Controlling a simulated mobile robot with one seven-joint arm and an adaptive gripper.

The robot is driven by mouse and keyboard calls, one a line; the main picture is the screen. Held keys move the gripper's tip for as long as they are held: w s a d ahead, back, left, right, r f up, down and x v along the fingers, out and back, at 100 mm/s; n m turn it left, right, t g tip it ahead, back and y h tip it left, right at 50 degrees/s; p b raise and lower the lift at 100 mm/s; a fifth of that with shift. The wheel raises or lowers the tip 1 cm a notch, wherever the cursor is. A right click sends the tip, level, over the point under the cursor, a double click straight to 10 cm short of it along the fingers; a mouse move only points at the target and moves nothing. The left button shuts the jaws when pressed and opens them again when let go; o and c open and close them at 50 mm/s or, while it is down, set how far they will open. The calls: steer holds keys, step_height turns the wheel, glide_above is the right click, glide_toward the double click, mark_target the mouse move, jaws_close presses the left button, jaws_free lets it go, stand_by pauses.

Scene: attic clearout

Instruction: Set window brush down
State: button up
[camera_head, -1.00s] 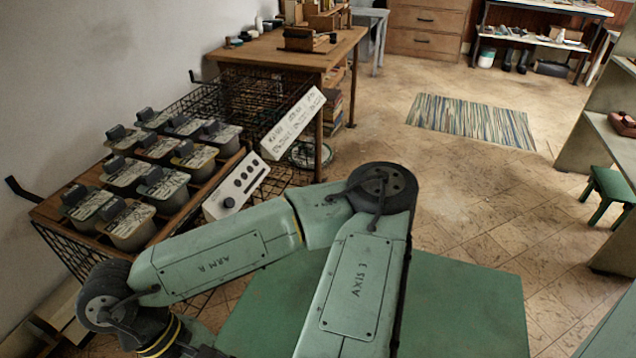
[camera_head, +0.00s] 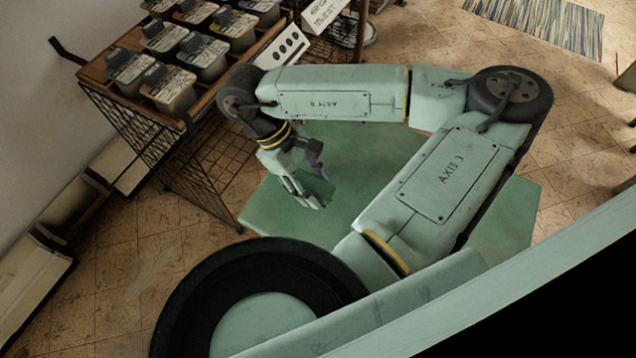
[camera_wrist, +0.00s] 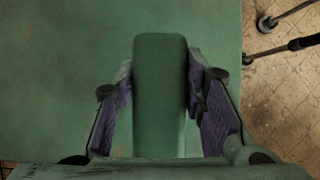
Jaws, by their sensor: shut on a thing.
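My gripper (camera_head: 316,178) hangs from the arm above a flat green surface (camera_head: 375,165) in the head view. It is shut on a green, smooth, block-like piece, which I take to be the window brush (camera_wrist: 160,90). In the wrist view the brush lies between the two purple-padded fingers and points away from the camera. In the head view the brush (camera_head: 317,189) is a small dark green piece between the fingers. No bristles show. The green surface fills most of the background of the wrist view, and I cannot tell the gap between it and the brush.
A wire-sided rack (camera_head: 165,130) with several lidded tubs (camera_head: 170,88) stands left of the gripper. A striped rug (camera_head: 545,22) lies on the tiled floor at the upper right. Dark rods (camera_wrist: 290,45) show over the floor in the wrist view.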

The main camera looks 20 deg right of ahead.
mark_target(318, 189)
steer(key=shift+w+d, duration=0.25)
steer(key=shift+d, duration=0.15)
steer(key=f, duration=0.1)
steer(key=f+p, duration=0.1)
steer(key=f, duration=0.1)
steer(key=shift+w+d+f+p, duration=0.15)
steer(key=shift+d+f+p, duration=0.1)
steer(key=shift+p, duration=0.05)
steer(key=shift+f, duration=0.1)
steer(key=shift+f+b, duration=0.3)
steer(key=shift+b, duration=0.2)
steer(key=shift+f, duration=0.15)
steer(key=o, duration=1.4)
steer(key=shift+f+b, duration=0.1)
steer(key=shift+b, duration=0.2)
steer(key=shift+c, duration=0.2)
